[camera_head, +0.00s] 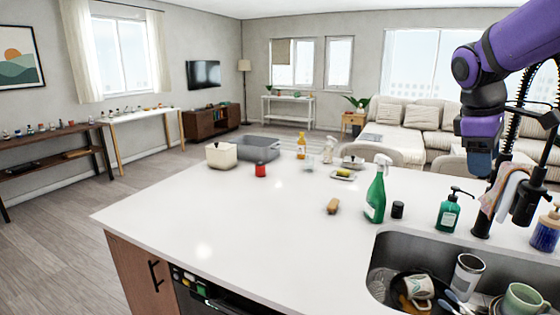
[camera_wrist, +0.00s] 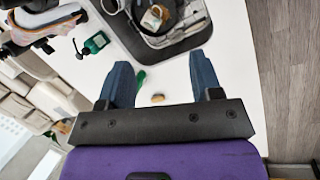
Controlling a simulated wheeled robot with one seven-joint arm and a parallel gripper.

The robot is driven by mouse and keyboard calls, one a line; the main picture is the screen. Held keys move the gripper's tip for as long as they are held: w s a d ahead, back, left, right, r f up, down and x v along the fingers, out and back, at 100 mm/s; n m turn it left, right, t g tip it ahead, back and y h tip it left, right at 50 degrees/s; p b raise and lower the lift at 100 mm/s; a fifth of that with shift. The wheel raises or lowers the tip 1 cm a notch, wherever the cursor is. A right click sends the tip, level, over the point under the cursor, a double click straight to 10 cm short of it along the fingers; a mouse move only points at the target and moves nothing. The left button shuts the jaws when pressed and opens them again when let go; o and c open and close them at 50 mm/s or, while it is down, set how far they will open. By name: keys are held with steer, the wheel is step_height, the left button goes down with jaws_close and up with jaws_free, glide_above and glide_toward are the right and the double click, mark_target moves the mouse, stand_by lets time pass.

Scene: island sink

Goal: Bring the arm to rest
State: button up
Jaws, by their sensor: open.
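My gripper (camera_head: 482,162) hangs from my purple arm at the upper right in the head view, high above the counter. In the wrist view its two blue fingers (camera_wrist: 162,75) are spread wide apart with nothing held between them. The white counter (camera_head: 210,215) and a small brown item (camera_wrist: 157,98) show far below, between the fingers. My arm is bent, and its upper part runs out of the head view at the top right.
The sink (camera_head: 385,250) at the lower right holds a pan, cups and a tumbler. The faucet (camera_head: 530,180) with a cloth stands near my gripper's side. A green spray bottle (camera_head: 376,190) and a soap bottle (camera_head: 449,212) stand behind the sink. The counter's left front is clear.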

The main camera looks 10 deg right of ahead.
steer(key=s+a+f+m+t+y, duration=0.2)
steer(key=s+a+m+t, duration=0.3)
steer(key=s+a, duration=0.9)
steer(key=shift+s+m+t+y, duration=0.3)
steer(key=shift+s+m+y, duration=0.4)
steer(key=shift+s+m, duration=0.25)
